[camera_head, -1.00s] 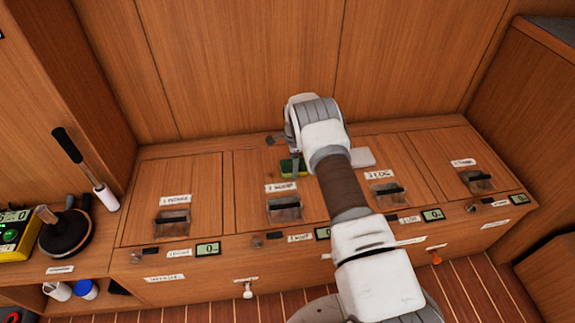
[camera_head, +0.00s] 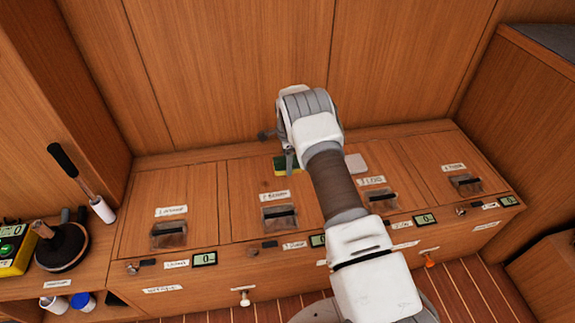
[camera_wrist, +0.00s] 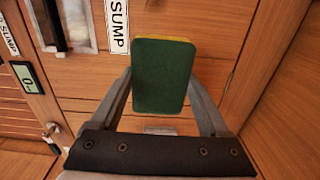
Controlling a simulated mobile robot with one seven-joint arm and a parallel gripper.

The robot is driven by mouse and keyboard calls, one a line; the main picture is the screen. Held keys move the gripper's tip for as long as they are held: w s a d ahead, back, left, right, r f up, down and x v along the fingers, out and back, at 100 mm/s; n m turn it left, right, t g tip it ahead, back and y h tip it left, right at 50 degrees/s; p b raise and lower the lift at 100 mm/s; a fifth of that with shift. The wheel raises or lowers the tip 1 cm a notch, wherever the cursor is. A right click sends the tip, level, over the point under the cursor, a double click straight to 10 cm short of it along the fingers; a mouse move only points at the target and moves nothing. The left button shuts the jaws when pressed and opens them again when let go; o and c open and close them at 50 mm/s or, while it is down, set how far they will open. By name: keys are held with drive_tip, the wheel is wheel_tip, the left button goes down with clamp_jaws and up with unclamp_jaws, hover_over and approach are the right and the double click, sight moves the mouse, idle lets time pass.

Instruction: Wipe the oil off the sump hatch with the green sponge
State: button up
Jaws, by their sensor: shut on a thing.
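The green sponge (camera_wrist: 162,75) has a yellow layer and is held between the two fingers of my gripper (camera_wrist: 160,92) in the wrist view. In the head view my gripper (camera_head: 280,147) is over the back of the hatch row, and the sponge (camera_head: 283,164) shows partly below it. The sump hatch (camera_head: 245,185) appears to be the second from the left, with a label and a recessed dark handle. The wrist view shows its SUMP label (camera_wrist: 118,25). I cannot make out the oil clearly; my gripper and arm hide part of the hatch area.
A pale block (camera_head: 355,162) lies at the back, right of my arm. A white roller with a black handle (camera_head: 103,210) and a round black tool (camera_head: 62,246) are at the left. A wooden wall (camera_head: 230,80) stands behind the hatches.

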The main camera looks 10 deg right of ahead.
drive_tip(key=shift+r, duration=0.15)
drive_tip(key=shift+r+p, duration=0.65)
drive_tip(key=shift+r, duration=0.75)
